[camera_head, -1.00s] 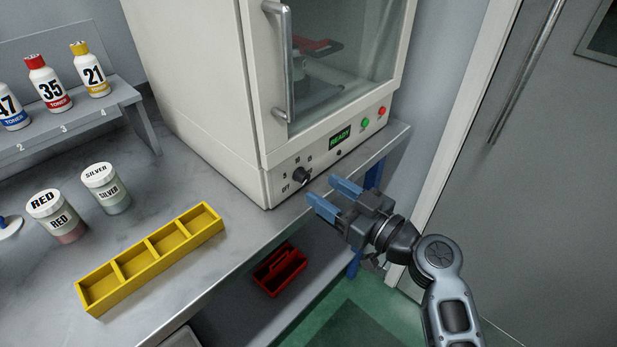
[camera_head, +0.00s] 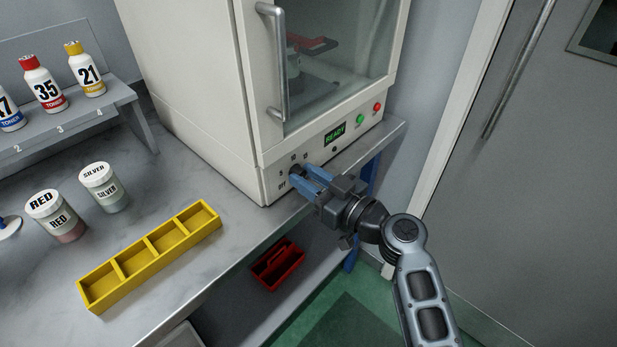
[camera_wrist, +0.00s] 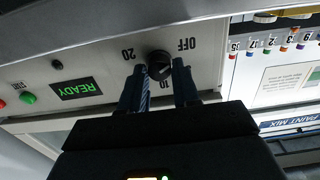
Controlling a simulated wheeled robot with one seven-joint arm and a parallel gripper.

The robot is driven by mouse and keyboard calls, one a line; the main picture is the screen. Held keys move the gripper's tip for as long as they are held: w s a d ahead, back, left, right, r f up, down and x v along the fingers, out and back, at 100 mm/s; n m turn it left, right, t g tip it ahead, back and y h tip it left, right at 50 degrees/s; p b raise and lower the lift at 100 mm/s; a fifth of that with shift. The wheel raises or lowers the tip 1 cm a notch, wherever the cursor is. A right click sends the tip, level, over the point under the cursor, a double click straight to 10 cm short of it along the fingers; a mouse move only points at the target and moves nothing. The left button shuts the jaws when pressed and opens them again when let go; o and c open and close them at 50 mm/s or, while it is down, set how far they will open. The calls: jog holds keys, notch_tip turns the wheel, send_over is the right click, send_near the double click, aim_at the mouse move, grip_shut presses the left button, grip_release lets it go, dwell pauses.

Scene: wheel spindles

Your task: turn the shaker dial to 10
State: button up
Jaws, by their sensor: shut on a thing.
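The shaker (camera_head: 190,90) is a large cream cabinet with a glass door, standing on the bench. Its black dial (camera_wrist: 158,62) is on the lower front panel, with OFF, 10 and 20 marked around it; the wrist view shows these upside down. My gripper (camera_head: 299,175) is at the panel with its blue fingers on either side of the dial, shut on it. In the wrist view the fingers (camera_wrist: 160,78) flank the dial. The dial is mostly hidden by the fingers in the head view, and its pointer direction is not clear. The green display (camera_head: 335,134) reads READY.
Green (camera_head: 359,119) and red (camera_head: 377,106) buttons sit right of the display. A yellow divided tray (camera_head: 112,270), RED (camera_head: 62,222) and SILVER (camera_head: 108,190) jars stand on the bench at left. Toner bottles (camera_head: 45,85) stand on a rack. A red caddy (camera_head: 278,264) is below the bench.

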grip_shut()
jog(key=shift+f+m, duration=0.1)
jog(key=shift+m, duration=0.2)
jog(key=shift+d+m+b, duration=0.1)
jog(key=shift+m+b, duration=0.75)
jog(key=shift+m, duration=0.05)
jog(key=m+b, duration=0.1)
jog(key=m, duration=0.1)
jog(key=shift+m, duration=0.3)
jog(key=m, duration=0.6)
jog(key=shift+w+b, duration=0.1)
jog(key=shift+b, duration=0.3)
jog(key=m+p, duration=0.1)
jog(key=m, duration=0.5)
jog(key=shift+d+m, duration=0.1)
jog(key=shift+m, duration=0.3)
jog(key=m+p, duration=0.2)
jog(key=m, duration=0.3)
jog(key=shift+f+m+p, duration=0.15)
jog(key=shift+m+p, duration=0.25)
